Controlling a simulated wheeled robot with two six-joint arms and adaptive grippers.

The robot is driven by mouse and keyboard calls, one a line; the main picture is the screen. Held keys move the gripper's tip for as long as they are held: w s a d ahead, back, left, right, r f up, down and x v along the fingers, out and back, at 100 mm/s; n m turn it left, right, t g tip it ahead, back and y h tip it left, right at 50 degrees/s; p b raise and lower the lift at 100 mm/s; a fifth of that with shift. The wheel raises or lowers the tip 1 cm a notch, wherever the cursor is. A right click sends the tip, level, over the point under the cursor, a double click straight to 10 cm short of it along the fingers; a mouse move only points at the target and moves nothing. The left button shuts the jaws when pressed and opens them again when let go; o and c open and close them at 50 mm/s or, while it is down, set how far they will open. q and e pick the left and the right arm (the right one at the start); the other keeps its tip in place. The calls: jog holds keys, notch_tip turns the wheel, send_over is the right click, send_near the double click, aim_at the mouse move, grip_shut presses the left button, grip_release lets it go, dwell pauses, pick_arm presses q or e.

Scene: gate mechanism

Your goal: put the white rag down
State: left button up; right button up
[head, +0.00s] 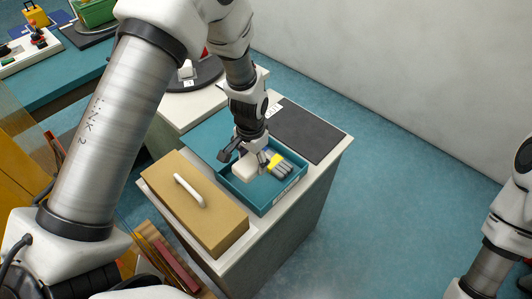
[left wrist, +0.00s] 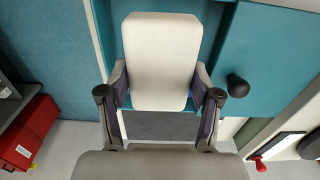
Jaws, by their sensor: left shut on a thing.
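The white rag (head: 245,168) looks like a pale rounded block. My left gripper (head: 252,160) is shut on it, over the teal tray (head: 283,199) on the pale-topped cabinet. In the left wrist view the rag (left wrist: 161,55) sits between the two finger pads of the gripper (left wrist: 158,90), with teal surfaces behind it. I cannot tell whether the rag touches the tray floor. My right arm shows at the right edge of the head view, but its gripper is out of frame.
Grey and yellow items (head: 280,165) lie in the tray, right of the rag. A tan box or lid (head: 219,221) with a white handle (head: 188,190) is left of the tray. A dark mat (head: 308,130) lies clear behind. A black knob (left wrist: 237,86) shows in the wrist view.

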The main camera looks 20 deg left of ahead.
aim_at(254, 186)
pick_arm(q)
notch_tip(254, 186, down, 10)
jog(key=shift+a+r+p, duration=0.1)
jog(key=shift+p, duration=1)
jog(key=shift+w+f, duration=0.1)
jog(key=shift+f, duration=0.1)
jog(key=o, duration=1)
jog(key=shift+r, duration=0.45)
notch_tip(254, 186, up, 11)
jog(key=b, duration=0.3)
jog(key=shift+f+b, duration=0.1)
jog(key=shift+b, duration=0.2)
jog(key=shift+r, duration=0.3)
